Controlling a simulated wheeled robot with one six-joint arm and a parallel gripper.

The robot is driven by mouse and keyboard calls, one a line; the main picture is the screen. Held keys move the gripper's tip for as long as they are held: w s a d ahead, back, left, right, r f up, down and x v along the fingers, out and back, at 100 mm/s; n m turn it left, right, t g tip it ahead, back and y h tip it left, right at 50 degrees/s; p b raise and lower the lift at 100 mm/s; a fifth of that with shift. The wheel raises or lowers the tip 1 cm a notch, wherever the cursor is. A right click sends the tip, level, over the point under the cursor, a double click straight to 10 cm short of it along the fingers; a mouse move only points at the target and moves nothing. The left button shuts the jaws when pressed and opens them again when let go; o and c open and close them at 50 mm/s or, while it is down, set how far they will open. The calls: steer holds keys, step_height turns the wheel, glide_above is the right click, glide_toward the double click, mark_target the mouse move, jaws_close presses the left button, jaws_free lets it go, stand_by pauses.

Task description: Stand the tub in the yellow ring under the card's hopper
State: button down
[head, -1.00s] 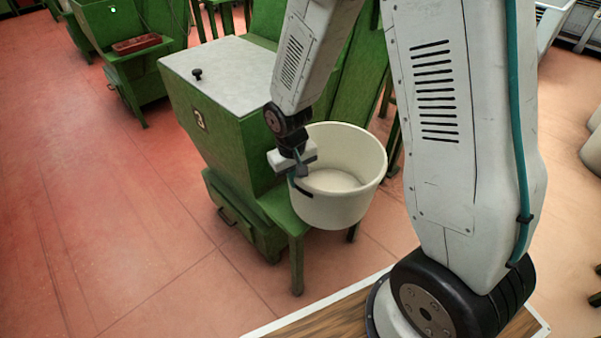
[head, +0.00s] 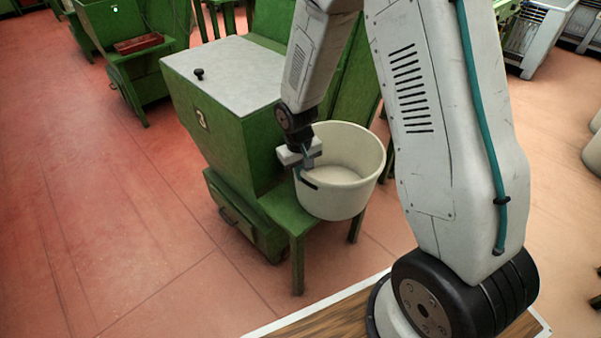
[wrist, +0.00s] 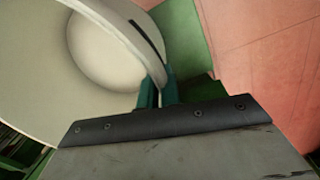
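A cream tub (head: 350,200) hangs from my gripper (head: 304,168) in the head view, over the green ledge of a machine; I cannot tell whether it touches the ledge. The tub is upright or nearly so, and its visible inside looks empty. My gripper is shut on the tub's rim at its left side, beside a dark slot in the wall. In the wrist view, the teal fingers (wrist: 158,92) pinch the wall of the tub (wrist: 35,60). No yellow ring or card shows.
The green ledge (head: 285,207) with legs juts from the machine's front. More green machines (head: 140,85) stand at the back left, one bearing a red tray (head: 138,44). Grey bins (head: 540,35) stand at the back right. The red floor at left is open.

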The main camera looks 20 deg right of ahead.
steer(key=shift+f, duration=0.35)
steer(key=c, duration=1.6)
jaws_free()
